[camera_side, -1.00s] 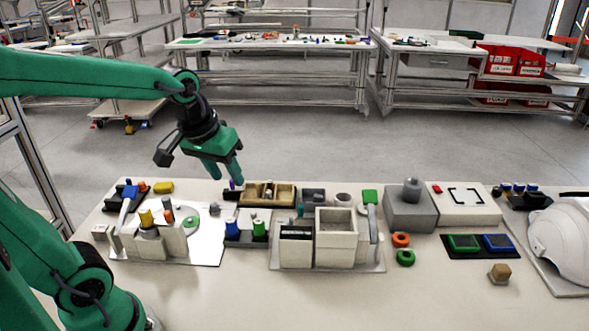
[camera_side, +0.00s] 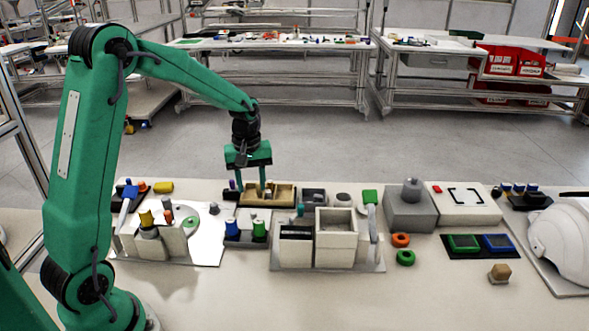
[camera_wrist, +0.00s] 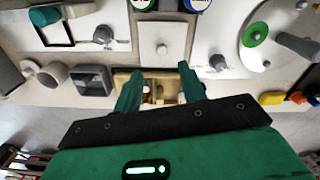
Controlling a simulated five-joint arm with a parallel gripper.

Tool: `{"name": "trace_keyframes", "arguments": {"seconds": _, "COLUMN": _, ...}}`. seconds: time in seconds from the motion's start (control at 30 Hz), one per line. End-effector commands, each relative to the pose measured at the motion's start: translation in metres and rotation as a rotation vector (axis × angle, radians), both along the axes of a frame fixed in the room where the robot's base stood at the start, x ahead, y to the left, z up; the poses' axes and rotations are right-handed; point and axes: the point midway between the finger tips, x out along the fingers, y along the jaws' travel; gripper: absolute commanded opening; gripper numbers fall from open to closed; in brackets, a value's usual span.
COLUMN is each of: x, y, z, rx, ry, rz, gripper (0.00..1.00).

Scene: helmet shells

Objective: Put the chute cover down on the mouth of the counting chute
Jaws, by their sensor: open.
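My gripper (camera_side: 251,192) points down, open and empty, over the wooden tray (camera_side: 288,193). In the wrist view its fingertips (camera_wrist: 158,70) stand apart, with the tray (camera_wrist: 119,78) and its small light knobbed pieces showing between and behind them. A pale square plate with a small knob (camera_wrist: 162,30), probably the chute cover, lies just beyond the fingertips; no contact shows. The counting chute is probably the pale open-topped square box (camera_side: 337,246) right of the gripper in the side view. Neither identity is certain.
Blue (camera_side: 233,229) and green (camera_side: 259,229) capped pieces stand before the tray. A grey square bin (camera_side: 313,196) and a round cup (camera_side: 343,200) stand to its right. A white helmet shell (camera_side: 565,240) lies far right. The front of the table is mostly clear.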

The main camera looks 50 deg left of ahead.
Motion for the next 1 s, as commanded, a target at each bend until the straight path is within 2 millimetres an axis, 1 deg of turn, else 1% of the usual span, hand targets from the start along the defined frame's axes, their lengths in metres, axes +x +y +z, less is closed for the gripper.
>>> {"name": "trace_keyframes", "arguments": {"seconds": 0.03, "x": 0.002, "y": 0.004, "z": -0.007, "rx": -0.003, "ry": 0.011, "rz": 0.020, "gripper": 0.41}}
{"name": "trace_keyframes", "arguments": {"seconds": 0.1, "x": 0.005, "y": 0.007, "z": -0.014, "rx": -0.007, "ry": 0.019, "rz": 0.043, "gripper": 0.41}}
{"name": "trace_keyframes", "arguments": {"seconds": 0.2, "x": 0.007, "y": 0.010, "z": -0.019, "rx": -0.008, "ry": 0.026, "rz": 0.060, "gripper": 0.41}}
{"name": "trace_keyframes", "arguments": {"seconds": 0.47, "x": 0.007, "y": 0.011, "z": -0.023, "rx": -0.009, "ry": 0.028, "rz": 0.066, "gripper": 0.41}}
{"name": "trace_keyframes", "arguments": {"seconds": 0.77, "x": 0.006, "y": 0.010, "z": -0.044, "rx": -0.010, "ry": 0.029, "rz": 0.064, "gripper": 0.41}}
{"name": "trace_keyframes", "arguments": {"seconds": 1.0, "x": 0.006, "y": 0.010, "z": -0.047, "rx": -0.010, "ry": 0.027, "rz": 0.064, "gripper": 0.41}}
